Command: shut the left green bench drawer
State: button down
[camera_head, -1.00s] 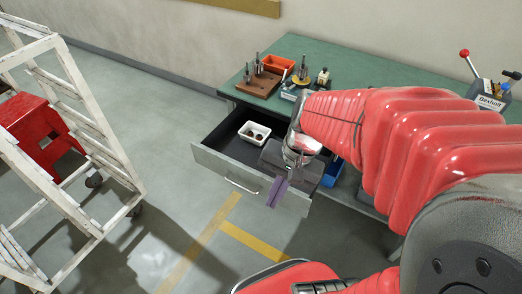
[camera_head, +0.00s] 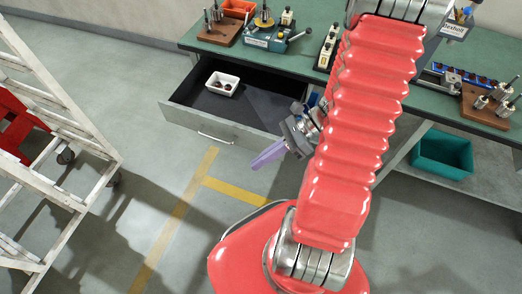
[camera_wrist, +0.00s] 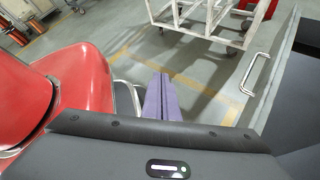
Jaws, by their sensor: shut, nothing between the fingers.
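The left bench drawer (camera_head: 222,131) is pulled out from the green bench (camera_head: 400,102), its grey front facing the floor space, with a metal handle (camera_head: 215,138). A white tray (camera_head: 222,84) with small dark items sits inside it. My gripper (camera_head: 266,156) has purple fingers and is shut and empty, just in front of the drawer's right part in the head view. In the wrist view the purple fingers (camera_wrist: 160,98) are together and the drawer handle (camera_wrist: 254,73) is to their right, apart from them. My arm hides the drawer's right end.
A white ladder-like frame (camera_head: 85,140) on casters stands at the left, with a red object behind it. A teal bin (camera_head: 442,153) sits on the lower shelf at right. Tools and wooden blocks stand on the bench top. The floor before the drawer is clear.

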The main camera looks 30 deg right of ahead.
jog(key=s+d+f+m+t+h, duration=0.1)
jog(key=d+f+m+t+h, duration=0.1)
jog(key=f+m+t, duration=0.5)
jog(key=d+f+m+t+h, duration=0.2)
jog(key=d+f+m+t, duration=0.3)
jog(key=m, duration=1.3)
notch_tip(320, 180, down, 3)
jog(key=t, duration=0.2)
jog(key=shift+s+t+h, duration=0.4)
jog(key=shift+w+f, duration=0.1)
jog(key=shift+w, duration=0.05)
jog(key=w, duration=1.1)
jog(key=shift+w+a, duration=0.2)
